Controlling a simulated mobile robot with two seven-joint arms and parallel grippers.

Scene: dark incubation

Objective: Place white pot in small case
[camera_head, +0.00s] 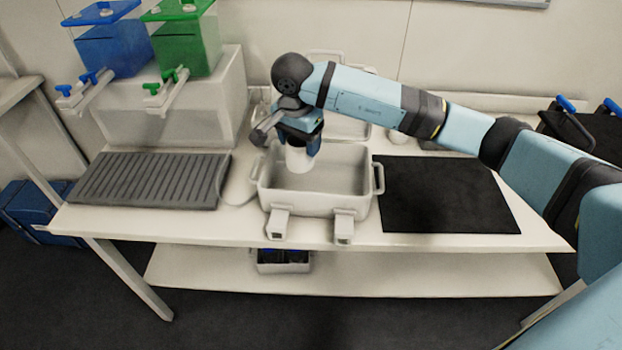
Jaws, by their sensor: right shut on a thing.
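The white pot (298,160) is a small white cup-like container. My right gripper (300,142) is shut on it from above and holds it over the left part of the open case. The small case (318,205) is a light grey-white box with handles and two latches at the front, and its lid (340,127) stands open behind it. The pot's lower end seems to be at or just below the case's rim; I cannot tell whether it touches the floor inside. My left gripper is not in view.
A grey ribbed tray (150,181) lies left of the case and a black mat (445,195) lies right of it. Blue (112,45) and green (186,42) tanks with taps stand at the back left. A white block (165,110) supports them. A small box (284,261) sits on the lower shelf.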

